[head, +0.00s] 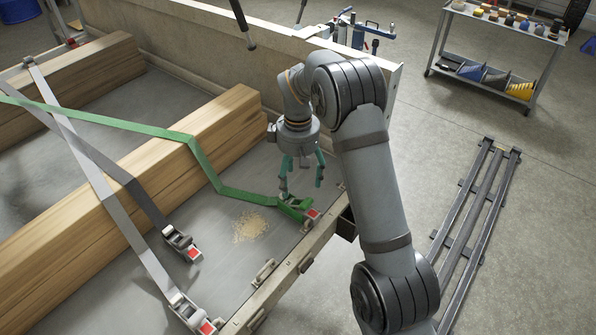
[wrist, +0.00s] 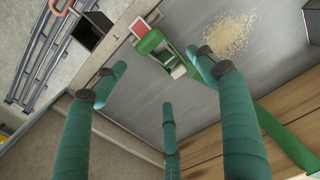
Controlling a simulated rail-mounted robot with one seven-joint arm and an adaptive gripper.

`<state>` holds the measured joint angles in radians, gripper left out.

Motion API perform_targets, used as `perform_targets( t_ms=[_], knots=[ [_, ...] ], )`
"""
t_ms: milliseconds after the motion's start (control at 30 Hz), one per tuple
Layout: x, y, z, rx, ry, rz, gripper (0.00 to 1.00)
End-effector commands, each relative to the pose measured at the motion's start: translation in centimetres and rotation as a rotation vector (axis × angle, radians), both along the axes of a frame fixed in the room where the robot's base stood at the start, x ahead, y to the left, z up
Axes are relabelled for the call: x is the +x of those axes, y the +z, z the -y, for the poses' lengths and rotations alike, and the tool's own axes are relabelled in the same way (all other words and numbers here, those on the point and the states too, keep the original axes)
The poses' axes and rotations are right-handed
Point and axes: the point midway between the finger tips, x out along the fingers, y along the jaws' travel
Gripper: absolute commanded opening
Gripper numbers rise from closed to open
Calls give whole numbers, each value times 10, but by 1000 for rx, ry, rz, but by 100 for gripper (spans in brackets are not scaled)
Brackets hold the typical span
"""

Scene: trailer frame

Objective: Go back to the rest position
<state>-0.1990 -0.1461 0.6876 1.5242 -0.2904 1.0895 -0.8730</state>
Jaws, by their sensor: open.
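My gripper (head: 302,172) hangs from my arm over the trailer bed near its right edge in the head view. Its teal fingers are spread, and nothing is between them. The fingers also show spread in the wrist view (wrist: 160,95). The green strap (head: 205,160) runs across the timber beam (head: 150,160) down to a ratchet (head: 298,207) with a red part, just below my gripper. The ratchet also shows ahead of the fingers in the wrist view (wrist: 155,45). I cannot tell whether a fingertip touches the ratchet or strap.
Two grey straps end in ratchets (head: 182,242) and (head: 192,312) on the bed. Sawdust (head: 250,226) lies beside the green strap. The trailer's side rail (head: 290,272) and front wall (head: 210,40) border the bed.

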Motion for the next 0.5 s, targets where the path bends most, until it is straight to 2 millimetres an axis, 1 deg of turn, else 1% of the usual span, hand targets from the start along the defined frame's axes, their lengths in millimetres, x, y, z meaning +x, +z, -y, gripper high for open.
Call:
perform_targets(
  t_ms=[33,100,200,300,500],
  knots=[
    [1,8,0,2,-1,3,72],
    [1,17,0,1,0,2,72],
    [0,24,0,0,0,0,72],
    [0,27,0,1,-1,1,72],
    [0,27,0,0,-1,0,72]
  ],
)
